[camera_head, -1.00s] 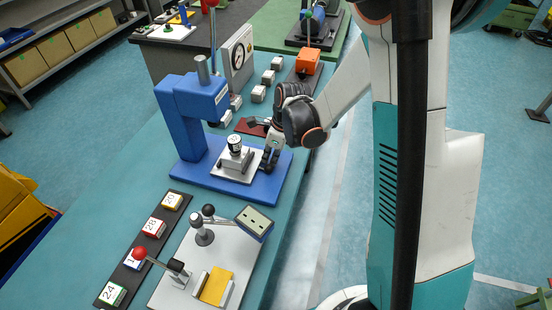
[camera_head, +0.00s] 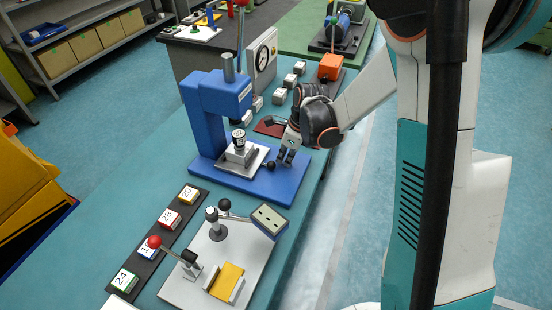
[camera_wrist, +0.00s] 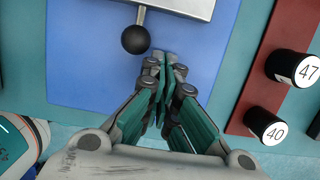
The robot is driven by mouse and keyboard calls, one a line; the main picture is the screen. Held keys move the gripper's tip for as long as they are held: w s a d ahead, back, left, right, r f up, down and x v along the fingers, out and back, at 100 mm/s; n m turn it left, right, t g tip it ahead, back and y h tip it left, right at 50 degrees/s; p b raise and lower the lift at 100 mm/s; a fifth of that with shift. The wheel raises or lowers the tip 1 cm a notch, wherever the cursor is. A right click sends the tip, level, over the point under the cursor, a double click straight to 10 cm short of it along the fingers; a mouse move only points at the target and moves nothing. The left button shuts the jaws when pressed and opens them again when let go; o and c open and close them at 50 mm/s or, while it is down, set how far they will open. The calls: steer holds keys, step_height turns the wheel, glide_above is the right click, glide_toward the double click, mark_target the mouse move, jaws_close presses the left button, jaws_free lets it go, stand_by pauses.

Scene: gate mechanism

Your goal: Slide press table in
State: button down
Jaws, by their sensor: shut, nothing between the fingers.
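The blue press (camera_head: 207,105) stands on its blue base (camera_head: 262,187) on the bench. A black knob (camera_head: 271,166) projects from the plate's right side. The wrist view shows the knob (camera_wrist: 135,39) and the plate's edge (camera_wrist: 185,8). My gripper (camera_head: 284,159) is shut and empty, low over the base just right of the knob. In the wrist view its fingertips (camera_wrist: 167,60) are beside the knob with a small gap.
A lever fixture (camera_head: 215,265) stands in front of the press. A gauge (camera_head: 263,58) stands behind it.

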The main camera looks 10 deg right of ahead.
steer(key=p+v, duration=0.3)
steer(key=v, duration=0.7)
steer(key=shift+d, duration=0.1)
steer(key=s+r+n+t+h, duration=0.1)
steer(key=s+r+n+t, duration=0.1)
steer(key=s+r+n, duration=0.4)
steer(key=s+r+n+t+h, duration=0.1)
steer(key=s+r+n+t, duration=0.2)
steer(key=s+r+n, duration=0.4)
steer(key=s+n, duration=0.8)
steer(key=n, duration=0.4)
steer(key=shift+d+t+b, duration=0.3)
steer(key=shift+d+b, duration=0.05)
steer(key=shift+b, duration=0.05)
